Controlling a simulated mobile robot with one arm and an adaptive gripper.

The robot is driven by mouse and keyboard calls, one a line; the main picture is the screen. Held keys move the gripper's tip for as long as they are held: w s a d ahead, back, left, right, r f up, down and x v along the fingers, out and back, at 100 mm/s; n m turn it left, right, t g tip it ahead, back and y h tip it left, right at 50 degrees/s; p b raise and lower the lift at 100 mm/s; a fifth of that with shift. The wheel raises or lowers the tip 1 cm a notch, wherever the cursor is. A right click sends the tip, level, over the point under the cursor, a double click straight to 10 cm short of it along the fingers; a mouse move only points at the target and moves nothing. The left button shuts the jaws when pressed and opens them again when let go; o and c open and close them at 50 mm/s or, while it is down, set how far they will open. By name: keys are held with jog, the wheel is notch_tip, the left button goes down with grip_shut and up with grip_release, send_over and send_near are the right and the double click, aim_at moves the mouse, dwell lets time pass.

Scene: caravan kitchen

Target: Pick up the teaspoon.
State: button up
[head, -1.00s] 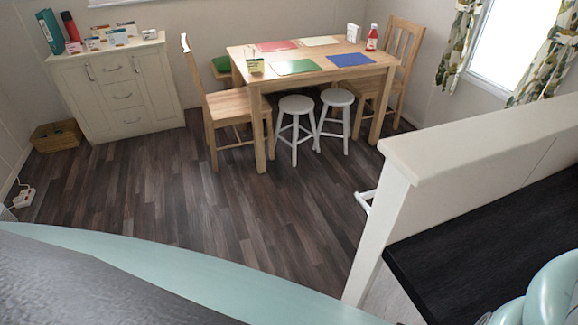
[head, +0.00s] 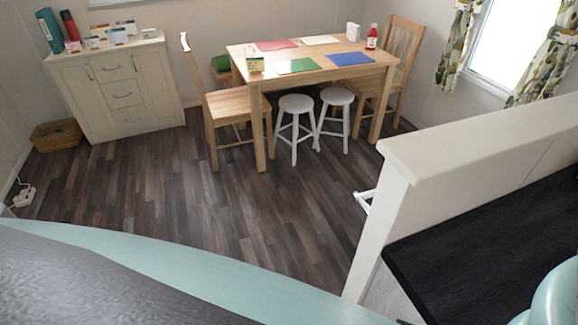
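I cannot make out a teaspoon in the head view. The dining table (head: 352,72) holds coloured placemats, a red bottle (head: 372,38), a small white holder (head: 353,32) and a small yellow-green container (head: 255,64). A dark worktop (head: 495,252) is at the lower right, and no spoon shows on its visible part. My gripper is not in view. A pale green rounded part at the lower right corner looks like part of my arm, and it hides some of the worktop.
A cream half wall (head: 480,140) stands between the worktop and dining area. Two white stools (head: 295,105) and wooden chairs (head: 235,103) surround the table. A cream cabinet (head: 122,88) and a wicker basket (head: 56,136) stand at the left. The wood floor (head: 190,205) between is clear.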

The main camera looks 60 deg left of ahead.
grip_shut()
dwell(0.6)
